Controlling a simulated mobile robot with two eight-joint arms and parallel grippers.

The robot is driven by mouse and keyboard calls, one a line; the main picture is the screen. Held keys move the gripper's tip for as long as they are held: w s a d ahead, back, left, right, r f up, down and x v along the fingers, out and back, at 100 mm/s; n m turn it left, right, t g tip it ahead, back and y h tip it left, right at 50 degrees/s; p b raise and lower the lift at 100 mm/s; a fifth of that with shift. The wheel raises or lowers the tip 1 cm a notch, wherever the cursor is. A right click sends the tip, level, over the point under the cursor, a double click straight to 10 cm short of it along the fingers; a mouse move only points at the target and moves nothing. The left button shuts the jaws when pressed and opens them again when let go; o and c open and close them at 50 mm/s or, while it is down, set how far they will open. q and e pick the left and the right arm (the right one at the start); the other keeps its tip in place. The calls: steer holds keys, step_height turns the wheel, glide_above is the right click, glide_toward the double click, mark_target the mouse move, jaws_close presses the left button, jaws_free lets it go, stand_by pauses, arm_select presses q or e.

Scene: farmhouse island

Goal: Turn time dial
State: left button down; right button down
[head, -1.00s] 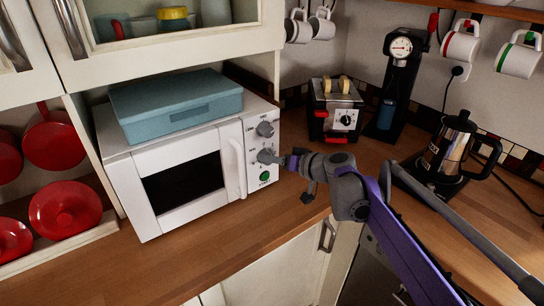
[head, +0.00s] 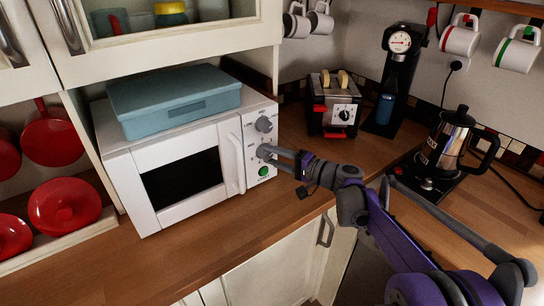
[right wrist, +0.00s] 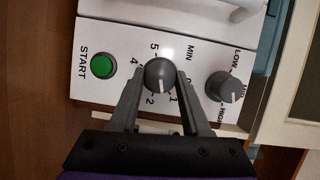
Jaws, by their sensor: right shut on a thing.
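The white microwave (head: 130,165) stands on the wooden counter with its door shut. Its control panel has a grey upper dial (head: 264,124), a grey time dial (head: 263,151) below it and a green start button (head: 263,171). In the right wrist view the time dial (right wrist: 159,75) sits between the fingers of my right gripper (right wrist: 160,82), which is shut on it. Its white pointer line is turned toward the lower side of the picture, between the 1 and 2 marks. The power dial (right wrist: 224,87) and start button (right wrist: 103,66) are clear of the fingers. My left gripper is not in view.
A blue box (head: 175,100) lies on top of the microwave. A toaster (head: 335,105), a coffee machine (head: 398,75) and a moka pot (head: 450,140) stand to the right. Red dishes (head: 65,203) fill the shelf at the left. Cupboards hang above.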

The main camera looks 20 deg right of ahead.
steer(key=m, duration=0.2)
steer(key=m+t+y+b, duration=0.1)
steer(key=m, duration=0.1)
steer(key=shift+f+m+t, duration=0.2)
steer(key=shift+m+t, duration=0.1)
steer(key=shift+m, duration=0.1)
stand_by(0.4)
steer(key=shift+c, duration=1.9)
jaws_free()
steer(key=v, duration=1)
steer(key=shift+s+d+b, duration=0.25)
steer(key=shift+s+b, duration=0.05)
steer(key=shift+b, duration=0.1)
steer(key=shift+f, duration=0.15)
